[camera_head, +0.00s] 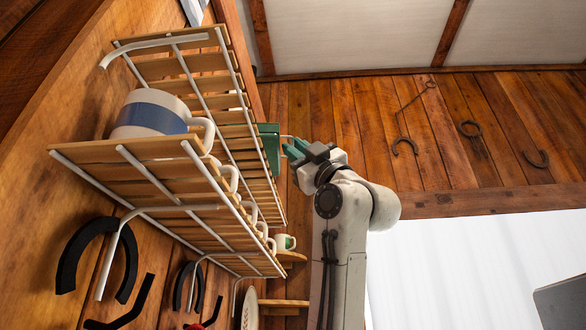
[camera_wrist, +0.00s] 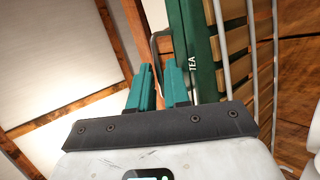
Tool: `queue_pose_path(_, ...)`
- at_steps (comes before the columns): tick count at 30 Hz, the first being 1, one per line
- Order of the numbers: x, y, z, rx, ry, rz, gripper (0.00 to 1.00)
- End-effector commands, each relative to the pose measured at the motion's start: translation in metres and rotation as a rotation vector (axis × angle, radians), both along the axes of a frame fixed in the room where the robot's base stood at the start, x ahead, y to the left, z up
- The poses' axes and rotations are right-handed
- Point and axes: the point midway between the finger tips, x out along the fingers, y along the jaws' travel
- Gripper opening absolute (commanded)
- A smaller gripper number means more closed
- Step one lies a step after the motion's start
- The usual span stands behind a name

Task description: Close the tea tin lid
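The green tea tin (camera_head: 270,148) stands on the slatted wall rack in the head view. In the wrist view its dark green side (camera_wrist: 205,80) carries the word TEA. A lighter green strip (camera_wrist: 180,25) beside that side may be the lid; I cannot tell how far it is open. A thin metal loop (camera_wrist: 154,50) sticks out from the tin. My gripper (camera_head: 290,150) is close beside the tin, with its teal fingers (camera_wrist: 159,82) apart. The loop runs down into the gap between them; I cannot see whether either finger touches it.
The rack (camera_head: 170,160) has white metal rails and wooden slats. A blue-and-white mug (camera_head: 150,115) stands on it, with several white mug handles behind. Horseshoes (camera_head: 405,146) hang on the plank wall. A small green-and-white cup (camera_head: 285,242) stands on a separate shelf. Space on the gripper's right is open.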

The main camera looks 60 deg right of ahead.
Motion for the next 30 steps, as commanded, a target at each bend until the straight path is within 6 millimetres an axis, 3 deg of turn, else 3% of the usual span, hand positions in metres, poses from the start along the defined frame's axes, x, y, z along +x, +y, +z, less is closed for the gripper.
queue_pose_path(6,-0.028,0.004,-0.038,-0.001,-0.002,-0.002,0.17)
queue_pose_path(13,-0.05,0.008,-0.064,-0.001,-0.002,-0.002,0.17)
queue_pose_path(30,-0.058,0.009,-0.071,0.0,0.0,-0.002,0.17)
